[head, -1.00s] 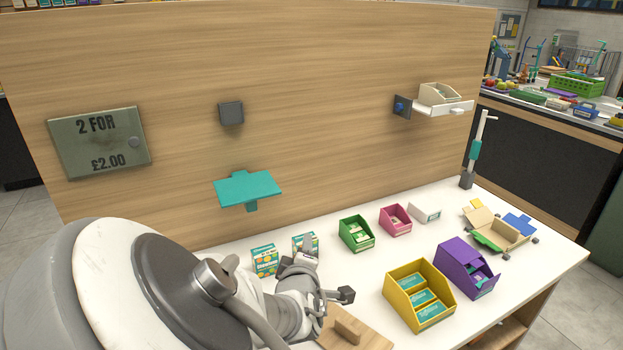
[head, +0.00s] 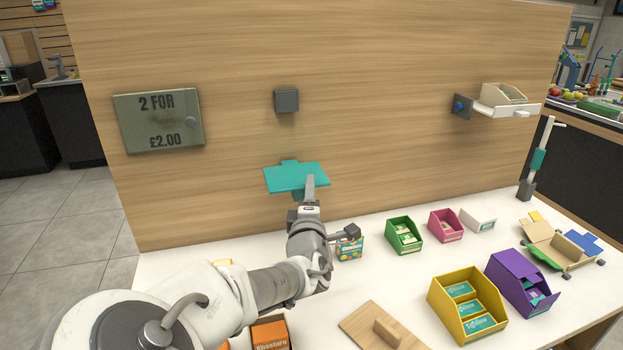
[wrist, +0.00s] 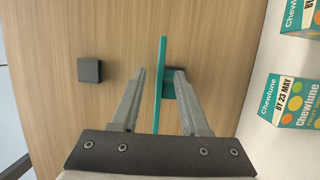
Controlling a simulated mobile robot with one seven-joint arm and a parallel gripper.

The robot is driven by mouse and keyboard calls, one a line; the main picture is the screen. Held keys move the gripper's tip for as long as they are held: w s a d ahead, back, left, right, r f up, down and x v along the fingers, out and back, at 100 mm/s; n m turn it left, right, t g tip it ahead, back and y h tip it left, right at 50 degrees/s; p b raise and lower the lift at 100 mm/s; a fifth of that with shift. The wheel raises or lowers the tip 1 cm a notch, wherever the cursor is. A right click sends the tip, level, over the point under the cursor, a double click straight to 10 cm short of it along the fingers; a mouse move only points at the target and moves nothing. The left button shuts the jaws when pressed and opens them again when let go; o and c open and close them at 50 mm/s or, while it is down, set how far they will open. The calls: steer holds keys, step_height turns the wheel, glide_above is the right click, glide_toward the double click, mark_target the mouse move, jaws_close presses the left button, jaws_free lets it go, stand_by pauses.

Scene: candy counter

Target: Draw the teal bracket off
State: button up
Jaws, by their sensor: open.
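The teal bracket (head: 290,177) is a flat shelf-like plate fixed to the upright wooden panel (head: 380,100), with a short stem below it. My gripper (head: 309,190) is in front of the bracket in the head view and hides part of its right side. In the wrist view the teal bracket (wrist: 161,85) shows edge-on between the two fingers of my gripper (wrist: 156,98). The fingers are open, one on each side of the plate, with a visible gap to the left finger. I cannot tell if the right finger touches the stem.
A dark square block (head: 286,101) is on the panel above the bracket. A price sign (head: 158,121) hangs at the left and a white shelf (head: 505,109) at the right. Candy boxes, including a green one (head: 404,236) and a yellow one (head: 467,305), stand on the white counter (head: 385,277).

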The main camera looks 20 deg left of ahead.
mark_target(311, 163)
steer(key=x, duration=0.7)
steer(key=shift+w+a+b, duration=0.1)
steer(key=shift+w+b, duration=0.2)
steer(key=shift+b, duration=0.05)
jaws_close()
